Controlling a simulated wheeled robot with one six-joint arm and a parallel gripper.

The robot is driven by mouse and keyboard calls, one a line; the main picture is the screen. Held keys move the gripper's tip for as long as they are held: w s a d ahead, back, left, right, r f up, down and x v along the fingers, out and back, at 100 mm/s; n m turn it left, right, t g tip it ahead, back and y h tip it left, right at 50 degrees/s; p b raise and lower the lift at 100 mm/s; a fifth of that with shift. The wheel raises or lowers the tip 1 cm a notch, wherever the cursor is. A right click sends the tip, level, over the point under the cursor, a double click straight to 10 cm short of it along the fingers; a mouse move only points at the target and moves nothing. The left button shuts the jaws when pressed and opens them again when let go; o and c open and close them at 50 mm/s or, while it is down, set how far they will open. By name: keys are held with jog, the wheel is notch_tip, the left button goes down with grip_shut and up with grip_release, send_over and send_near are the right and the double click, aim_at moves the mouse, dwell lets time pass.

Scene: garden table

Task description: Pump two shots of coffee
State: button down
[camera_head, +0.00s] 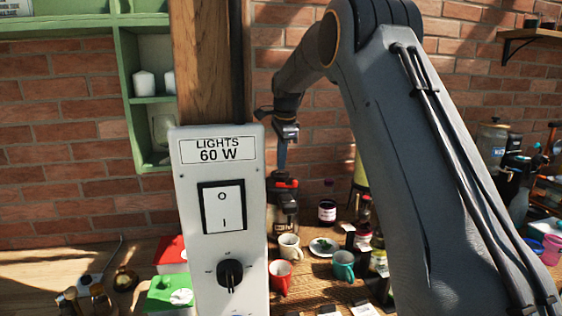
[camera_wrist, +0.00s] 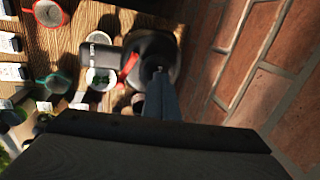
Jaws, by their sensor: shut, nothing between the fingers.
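A dark coffee dispenser (camera_head: 285,212) with red on its top stands on the wooden table in front of the brick wall. My gripper (camera_head: 282,166) is shut and empty, pointing down just above the dispenser's top. In the wrist view the shut fingers (camera_wrist: 160,80) reach over a round dark top (camera_wrist: 150,45) with a red part beside it. I cannot tell whether the fingertips touch it. A white cup (camera_head: 289,249) stands near the dispenser's foot, with a red cup (camera_head: 280,277) in front of it and a teal cup (camera_head: 343,265) to the right.
A grey post with a lights switch panel (camera_head: 222,205) stands close in front, left of the dispenser. Red and green boxes (camera_head: 170,291) sit at left. The brick wall is close behind.

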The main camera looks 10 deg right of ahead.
aim_at(281, 173)
jog(key=shift+s+b+x, duration=0.15)
jog(key=shift+b+x, duration=0.05)
jog(key=shift+x, duration=0.4)
jog(key=shift+s+b+x, duration=0.15)
jog(key=shift+b+x, duration=0.05)
jog(key=shift+x, duration=0.35)
dwell(0.9)
jog(key=shift+w+p+v, duration=0.25)
jog(key=shift+p+v, duration=0.45)
jog(key=shift+v, duration=0.35)
jog(key=shift+s+b+x, duration=0.15)
jog(key=shift+b+x, duration=0.1)
jog(key=shift+x, duration=0.35)
jog(key=shift+s+b+x, duration=0.15)
jog(key=shift+b+x, duration=0.1)
jog(key=shift+x, duration=0.35)
dwell(0.4)
dwell(0.7)
jog(key=shift+w+p+v, duration=0.15)
jog(key=shift+p+v, duration=0.25)
jog(key=shift+v, duration=0.2)
jog(key=shift+w+p+v, duration=0.15)
jog(key=shift+p+v, duration=0.2)
jog(key=shift+v, duration=0.25)
jog(key=shift+r, duration=0.1)
